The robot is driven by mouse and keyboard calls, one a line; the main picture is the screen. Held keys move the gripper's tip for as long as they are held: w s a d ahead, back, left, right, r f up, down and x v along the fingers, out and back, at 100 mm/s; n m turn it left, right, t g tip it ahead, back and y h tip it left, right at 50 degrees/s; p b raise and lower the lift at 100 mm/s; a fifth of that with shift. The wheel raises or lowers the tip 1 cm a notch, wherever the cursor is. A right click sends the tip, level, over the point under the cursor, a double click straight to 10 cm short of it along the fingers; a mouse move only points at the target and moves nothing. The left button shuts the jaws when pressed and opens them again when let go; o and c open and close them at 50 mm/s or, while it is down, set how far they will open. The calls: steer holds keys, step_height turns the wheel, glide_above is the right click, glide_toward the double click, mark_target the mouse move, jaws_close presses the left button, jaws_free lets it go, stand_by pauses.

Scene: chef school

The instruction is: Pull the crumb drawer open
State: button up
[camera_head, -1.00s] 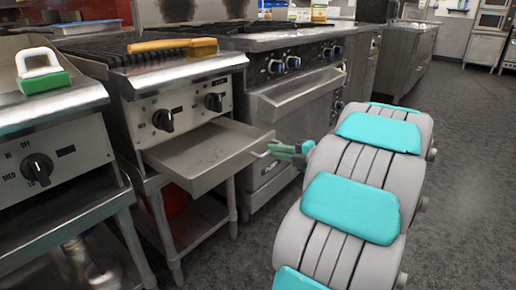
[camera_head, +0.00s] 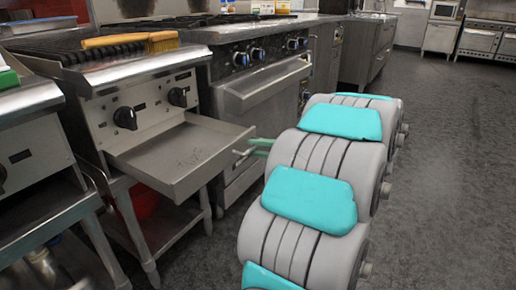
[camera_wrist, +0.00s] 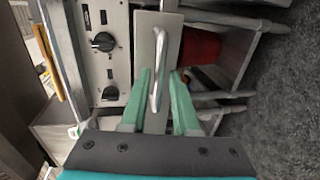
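The crumb drawer (camera_head: 180,155) is a shallow grey metal tray, pulled well out from under the grill (camera_head: 150,105) with its dark inside showing. Its bar handle (camera_head: 241,153) sticks out from the front panel and also shows in the wrist view (camera_wrist: 156,75). My gripper (camera_head: 258,146) is at the handle, to its right in the head view. In the wrist view, its green fingers (camera_wrist: 160,75) are apart, one on each side of the handle, with gaps visible; I cannot tell whether the tips reach past the bar.
A wooden-handled brush (camera_head: 130,40) lies on the grill top. A stove (camera_head: 262,95) stands right of the drawer. A red container (camera_wrist: 201,45) is on the shelf under the grill. Open grey floor (camera_head: 440,150) lies to the right.

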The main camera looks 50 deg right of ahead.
steer(key=shift+o, duration=0.9)
steer(key=shift+s, duration=0.15)
steer(key=v, duration=0.7)
steer(key=shift+s, duration=0.25)
steer(key=shift+r, duration=0.15)
